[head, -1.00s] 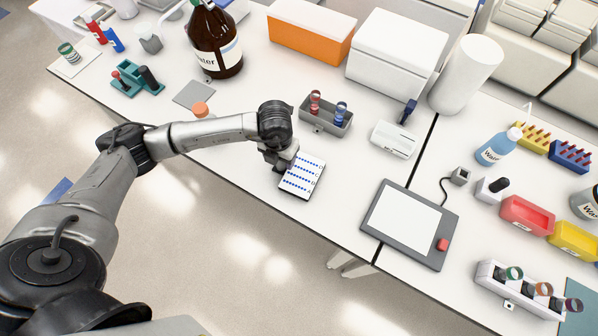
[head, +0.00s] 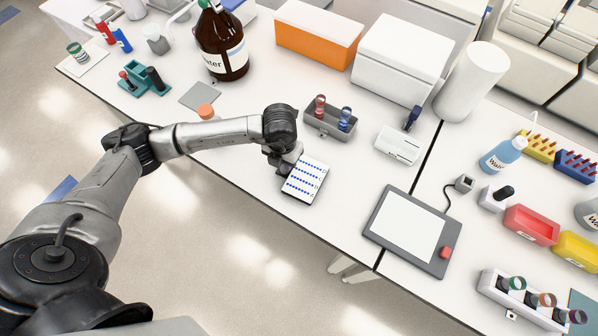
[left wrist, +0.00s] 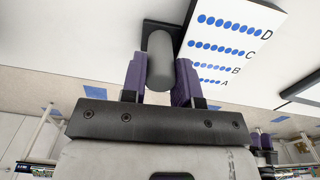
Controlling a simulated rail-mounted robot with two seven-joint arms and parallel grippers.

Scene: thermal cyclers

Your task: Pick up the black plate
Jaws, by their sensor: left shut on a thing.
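The plate (head: 305,180) has a white top with rows of blue dots and a thin dark edge, near the front edge of the bench. In the left wrist view its white face (left wrist: 235,35) shows rows lettered A to D. A grey cylindrical grip (left wrist: 160,62) stands on a black base beside that face. My left gripper (left wrist: 160,75), with purple fingers, is shut on this grip. In the head view my left gripper (head: 287,165) is at the plate's left end. I cannot tell whether the plate touches the bench.
A grey bin with red and blue items (head: 330,122) stands behind the plate. A white device (head: 398,146) and a flat grey unit with a white pad (head: 410,230) are to the right. An orange-capped item (head: 206,111) is behind my arm. The bench beside the plate is clear.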

